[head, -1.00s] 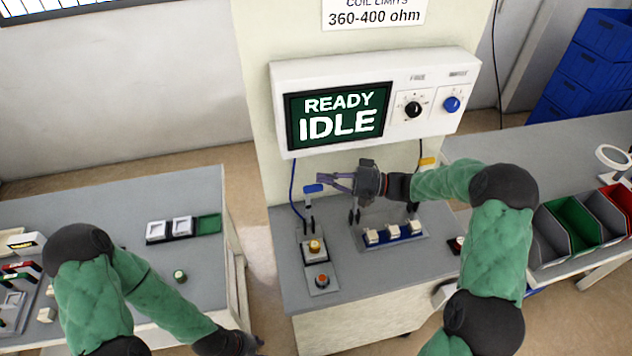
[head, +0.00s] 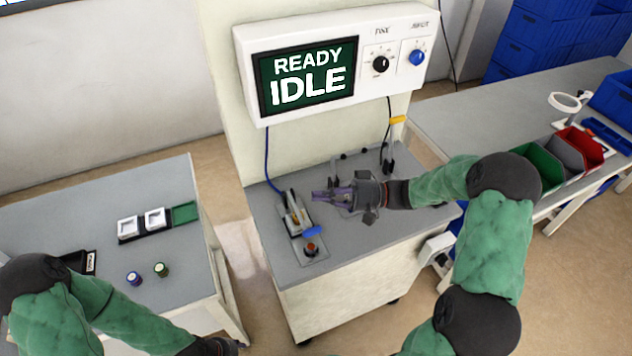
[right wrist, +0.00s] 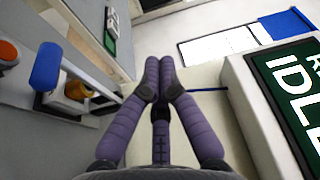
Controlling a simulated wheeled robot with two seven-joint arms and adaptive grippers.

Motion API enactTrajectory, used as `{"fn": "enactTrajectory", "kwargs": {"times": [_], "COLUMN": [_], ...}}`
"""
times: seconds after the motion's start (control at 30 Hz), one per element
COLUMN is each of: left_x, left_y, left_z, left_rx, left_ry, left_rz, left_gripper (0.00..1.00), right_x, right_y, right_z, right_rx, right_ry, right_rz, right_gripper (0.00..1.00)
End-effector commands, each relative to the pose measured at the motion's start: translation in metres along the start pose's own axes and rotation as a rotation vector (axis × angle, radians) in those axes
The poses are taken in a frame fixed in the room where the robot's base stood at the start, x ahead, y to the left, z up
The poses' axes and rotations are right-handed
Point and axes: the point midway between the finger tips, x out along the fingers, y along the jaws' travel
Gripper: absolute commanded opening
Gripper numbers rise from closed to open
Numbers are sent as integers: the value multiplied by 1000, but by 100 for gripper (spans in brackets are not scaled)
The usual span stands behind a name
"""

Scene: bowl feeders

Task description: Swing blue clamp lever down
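The blue clamp lever (head: 313,231) is down in the head view, its blue grip low beside the orange button (head: 312,248) at the front of the small fixture plate. The right wrist view shows the blue grip (right wrist: 46,66) left of my fingers, with a visible gap. My right gripper (head: 322,196) is just behind and right of the lever, over the grey bench. Its purple fingers (right wrist: 158,65) meet at the tips with nothing between them. My left gripper (head: 222,346) is at the bottom edge, too cut off to read.
A second clamp with a yellow grip (head: 397,120) stands upright at the back of the bench. The display (head: 307,75) reads READY IDLE. My right arm hides part of the bench. The left table (head: 80,210) holds a tray and two small spools.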

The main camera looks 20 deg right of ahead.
Motion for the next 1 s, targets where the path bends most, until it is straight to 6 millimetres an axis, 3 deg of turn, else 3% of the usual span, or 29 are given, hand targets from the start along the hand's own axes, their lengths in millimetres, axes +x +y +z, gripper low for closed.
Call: {"fn": "enactTrajectory", "kwargs": {"times": [0.4,1.0], "left_x": [26,37], "left_y": [-9,-13], "left_z": [-1,-1], "left_rx": [0,0], "left_ry": [0,0], "left_rz": [0,0], "left_gripper": [40,40], "right_x": [-13,-17], "right_y": [37,54], "right_z": [38,49], "right_rx": [1,-131], "right_ry": [0,1], "right_rz": [0,-45], "right_gripper": [0,0]}}
